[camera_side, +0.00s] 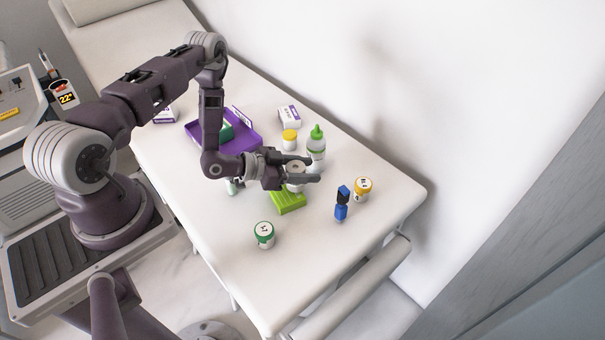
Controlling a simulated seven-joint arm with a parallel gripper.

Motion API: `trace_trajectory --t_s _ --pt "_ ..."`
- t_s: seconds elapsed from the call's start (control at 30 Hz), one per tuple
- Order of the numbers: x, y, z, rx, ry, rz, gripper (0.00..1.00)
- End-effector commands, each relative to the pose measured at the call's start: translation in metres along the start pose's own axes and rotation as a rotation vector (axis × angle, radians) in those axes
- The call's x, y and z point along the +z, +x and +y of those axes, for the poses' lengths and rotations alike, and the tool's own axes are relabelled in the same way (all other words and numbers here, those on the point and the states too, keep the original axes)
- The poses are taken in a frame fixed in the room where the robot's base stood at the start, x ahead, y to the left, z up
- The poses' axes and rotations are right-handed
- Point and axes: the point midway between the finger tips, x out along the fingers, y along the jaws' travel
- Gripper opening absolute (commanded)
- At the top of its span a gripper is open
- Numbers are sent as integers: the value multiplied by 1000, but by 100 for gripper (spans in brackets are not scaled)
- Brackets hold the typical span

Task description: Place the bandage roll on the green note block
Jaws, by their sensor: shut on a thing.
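The bandage roll (295,178) is a small white roll held between the two fingers of my gripper (300,170). My gripper is shut on it, with the fingers pointing right. The green note block (289,203) lies on the white couch top, just below the roll in the picture. The roll overlaps the block's upper edge in view. I cannot tell whether the roll touches the block or is held a little above it.
A yellow-lidded jar (362,188), a blue and black item (342,205) and a green-lidded jar (264,234) stand around the block. A purple tray (250,143), a yellow-capped bottle (290,139) and a white box (289,116) are farther back.

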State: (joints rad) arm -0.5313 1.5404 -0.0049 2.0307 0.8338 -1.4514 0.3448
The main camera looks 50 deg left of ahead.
Motion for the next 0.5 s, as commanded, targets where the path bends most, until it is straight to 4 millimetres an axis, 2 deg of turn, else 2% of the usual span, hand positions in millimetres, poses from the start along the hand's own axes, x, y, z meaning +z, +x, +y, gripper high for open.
trace_trajectory --t_s 0.3,0.5 --pt "-67 -28 0 -1 1 2 1" --pt "-74 -61 11 -1 -5 -2 1"
